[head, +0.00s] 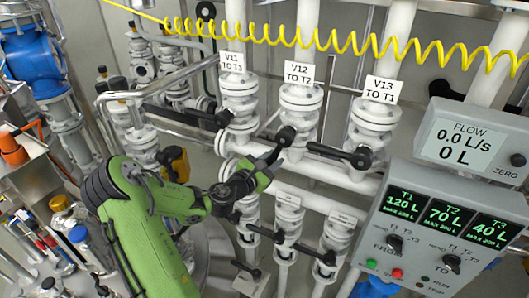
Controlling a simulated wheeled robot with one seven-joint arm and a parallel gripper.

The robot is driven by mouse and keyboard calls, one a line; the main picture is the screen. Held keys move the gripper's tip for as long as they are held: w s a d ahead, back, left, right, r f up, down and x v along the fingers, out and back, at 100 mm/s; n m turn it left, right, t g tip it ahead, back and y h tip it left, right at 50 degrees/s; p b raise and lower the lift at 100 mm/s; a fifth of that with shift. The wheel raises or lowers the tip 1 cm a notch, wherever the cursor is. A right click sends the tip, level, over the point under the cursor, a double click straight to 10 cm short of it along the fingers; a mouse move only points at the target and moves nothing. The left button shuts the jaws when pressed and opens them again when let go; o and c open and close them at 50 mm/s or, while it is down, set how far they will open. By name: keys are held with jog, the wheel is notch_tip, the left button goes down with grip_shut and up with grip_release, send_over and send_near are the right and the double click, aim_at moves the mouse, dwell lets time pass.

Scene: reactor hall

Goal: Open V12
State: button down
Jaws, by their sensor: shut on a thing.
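The V12 valve (300,112) is a white flanged valve in the middle of the upper row, under a sign reading "V12 TO T2" (299,73). Its black hub and lever (286,134) are at its lower front. My gripper (275,154), at the end of my green arm, reaches up from the lower left and is shut on the V12 lever. The fingers hide part of the lever, so its exact angle is hard to tell.
The V11 valve (239,103) is left of V12 and the V13 valve (374,128) right, both with black levers pointing left. Smaller valves (288,215) sit below. A flow display (468,143) reads 0.0 L/s; a tank panel (440,225) reads 120, 70 and 40 L.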

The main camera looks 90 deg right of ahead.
jog(key=shift+s+a+f+n+g+h+p, duration=0.15)
jog(key=shift+s+a+n+p, duration=0.1)
jog(key=shift+s+n, duration=0.4)
jog(key=shift+s+a+f+n+g+h+p, duration=0.1)
jog(key=shift+s+a+f+n+p, duration=0.15)
jog(key=shift+s+n, duration=0.35)
jog(key=shift+s+a+f+n+g+h+p, duration=0.1)
jog(key=shift+s+a+n+g+p, duration=0.15)
jog(key=shift+s+n, duration=0.4)
jog(key=shift+w, duration=0.1)
jog(key=c, duration=1)
grip_release()
jog(key=shift+r, duration=0.1)
